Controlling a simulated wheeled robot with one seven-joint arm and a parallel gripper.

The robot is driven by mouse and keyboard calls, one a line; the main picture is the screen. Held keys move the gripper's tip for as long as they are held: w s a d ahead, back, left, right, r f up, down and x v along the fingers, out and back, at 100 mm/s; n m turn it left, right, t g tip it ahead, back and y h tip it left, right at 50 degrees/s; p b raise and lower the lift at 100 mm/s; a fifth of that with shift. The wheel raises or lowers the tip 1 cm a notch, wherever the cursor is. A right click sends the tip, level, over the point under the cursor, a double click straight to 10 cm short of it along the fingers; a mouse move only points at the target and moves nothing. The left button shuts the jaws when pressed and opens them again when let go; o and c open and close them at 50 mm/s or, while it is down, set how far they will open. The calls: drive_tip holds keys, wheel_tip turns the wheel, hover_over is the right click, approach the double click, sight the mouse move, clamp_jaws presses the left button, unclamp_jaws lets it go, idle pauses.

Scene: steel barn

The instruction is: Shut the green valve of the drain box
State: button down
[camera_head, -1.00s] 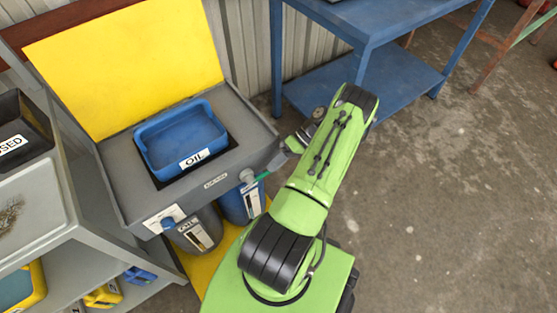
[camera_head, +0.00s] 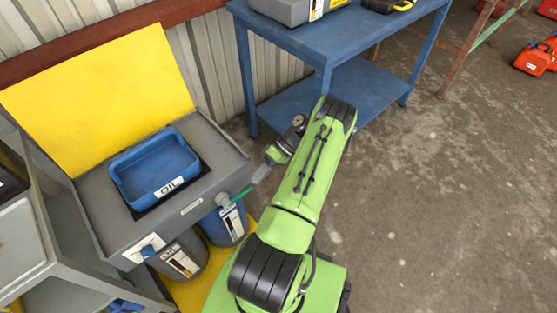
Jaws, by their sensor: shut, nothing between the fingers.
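The drain box (camera_head: 95,205) is a grey box with a raised yellow lid (camera_head: 105,85). A blue tray (camera_head: 155,168) marked OIL sits in its top. The green valve handle (camera_head: 241,194) sticks out from the right end of the box's front, pointing right and slightly up, above a blue canister (camera_head: 225,224). My gripper (camera_head: 261,173) is shut and empty. Its tip is just beyond the handle's free end; I cannot tell whether they touch.
A blue-handled valve (camera_head: 148,250) is at the front left, by a grey canister (camera_head: 182,258). A blue workbench (camera_head: 310,35) stands behind my arm. A grey shelf unit (camera_head: 22,240) is at the left. Concrete floor (camera_head: 440,190) is clear at right.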

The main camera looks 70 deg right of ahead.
drive_tip(key=s+d+r, duration=0.2)
drive_tip(key=d, duration=0.4)
drive_tip(key=shift+s+r, duration=0.15)
drive_tip(key=shift+a, duration=0.1)
